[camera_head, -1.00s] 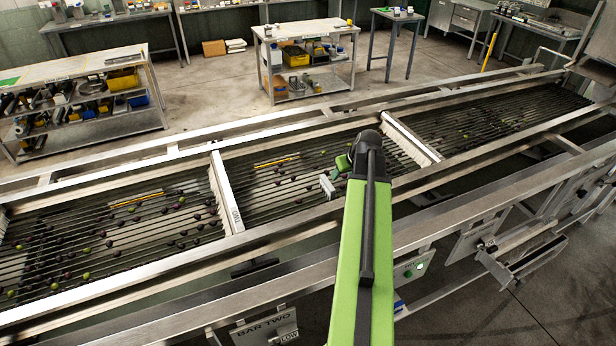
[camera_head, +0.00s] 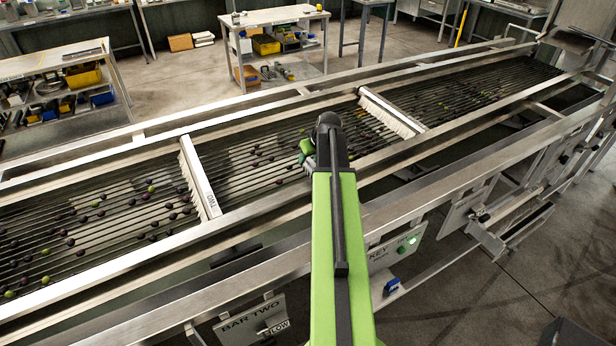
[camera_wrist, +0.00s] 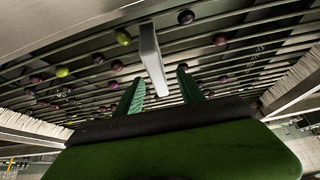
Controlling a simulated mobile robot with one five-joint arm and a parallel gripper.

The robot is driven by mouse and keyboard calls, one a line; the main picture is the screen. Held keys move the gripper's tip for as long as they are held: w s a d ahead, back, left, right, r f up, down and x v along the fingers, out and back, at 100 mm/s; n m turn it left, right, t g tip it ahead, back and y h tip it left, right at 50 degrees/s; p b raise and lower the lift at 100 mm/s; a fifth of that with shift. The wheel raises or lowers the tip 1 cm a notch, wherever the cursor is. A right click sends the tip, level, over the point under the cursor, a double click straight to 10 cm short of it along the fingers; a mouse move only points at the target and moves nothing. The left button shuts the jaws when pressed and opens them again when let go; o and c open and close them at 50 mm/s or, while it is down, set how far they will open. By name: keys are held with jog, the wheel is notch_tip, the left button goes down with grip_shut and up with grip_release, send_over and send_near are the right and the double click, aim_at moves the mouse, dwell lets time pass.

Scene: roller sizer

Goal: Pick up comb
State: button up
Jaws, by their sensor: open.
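No toothed comb can be made out for certain. In the wrist view, a pale grey bar (camera_wrist: 151,50) stands out in front of the rollers, just beyond and between my fingertips; I cannot tell whether it is the comb. My gripper (camera_wrist: 159,77) is open, its two green fingers apart with nothing shut between them. In the head view, my gripper (camera_head: 306,152) is over the middle roller section, mostly hidden behind my arm. A small grey piece shows beside it (camera_head: 311,163).
The roller bed (camera_head: 240,180) carries several dark and green olives. A white cross bar marked TWO (camera_head: 200,180) and a brush-edged cross bar (camera_head: 392,112) flank the gripper. Steel rails (camera_head: 420,205) run along the near side. Work tables (camera_head: 275,17) stand behind.

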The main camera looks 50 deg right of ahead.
aim_at(307, 163)
jog(key=shift+f, duration=0.1)
jog(key=b+x, duration=0.4)
jog(key=x, duration=0.1)
jog(key=shift+d+f+b, duration=0.15)
jog(key=shift+f+b, duration=0.1)
jog(key=shift+b, duration=0.05)
jog(key=shift+r, duration=0.2)
jog(key=shift+c, duration=0.4)
grip_shut()
